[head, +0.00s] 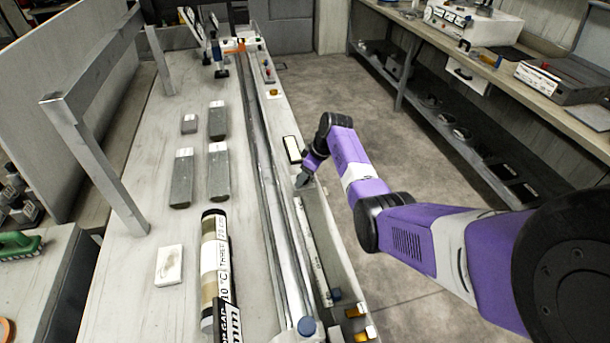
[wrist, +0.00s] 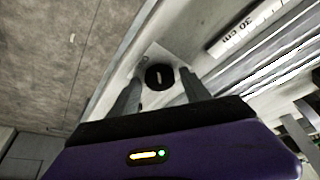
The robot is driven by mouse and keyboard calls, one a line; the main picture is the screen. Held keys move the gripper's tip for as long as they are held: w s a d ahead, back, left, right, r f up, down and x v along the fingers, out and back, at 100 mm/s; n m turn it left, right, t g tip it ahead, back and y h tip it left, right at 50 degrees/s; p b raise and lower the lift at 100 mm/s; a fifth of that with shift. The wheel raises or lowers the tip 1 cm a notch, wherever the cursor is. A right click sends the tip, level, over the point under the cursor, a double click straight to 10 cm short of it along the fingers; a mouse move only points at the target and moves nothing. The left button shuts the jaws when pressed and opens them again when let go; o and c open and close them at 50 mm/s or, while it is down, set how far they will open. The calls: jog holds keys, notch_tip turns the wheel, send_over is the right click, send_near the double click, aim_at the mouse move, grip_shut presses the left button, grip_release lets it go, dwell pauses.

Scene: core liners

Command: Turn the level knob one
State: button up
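A round black knob (wrist: 159,77) with a short white mark sits on a small pale plate (wrist: 152,54) in the wrist view. The mark runs roughly up and down in that view. My gripper (wrist: 160,80) is open, one finger on each side of the knob. A gap shows between each finger and the knob, and I cannot tell the height of the fingertips over the plate. In the head view my gripper (head: 304,180) points down over the right edge strip of the bench, and it hides the knob there.
A long metal rail (head: 268,180) runs along the bench (head: 135,215) just left of my gripper. A "30 cm" label (wrist: 246,29) is near the knob. A striped core tube (head: 213,265) and several grey blocks (head: 218,170) lie farther left. The floor (head: 345,120) to the right is clear.

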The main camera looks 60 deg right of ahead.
grip_shut()
jog(key=shift+a+r+m+h+p, duration=0.1)
jog(key=shift+a+m+h+p, duration=0.15)
jog(key=shift+m+p, duration=0.6)
jog(key=m+h, duration=0.1)
jog(key=m, duration=0.2)
jog(key=shift+p, duration=0.35)
jog(key=shift+d, duration=0.1)
jog(key=shift+o, duration=1.2)
grip_release()
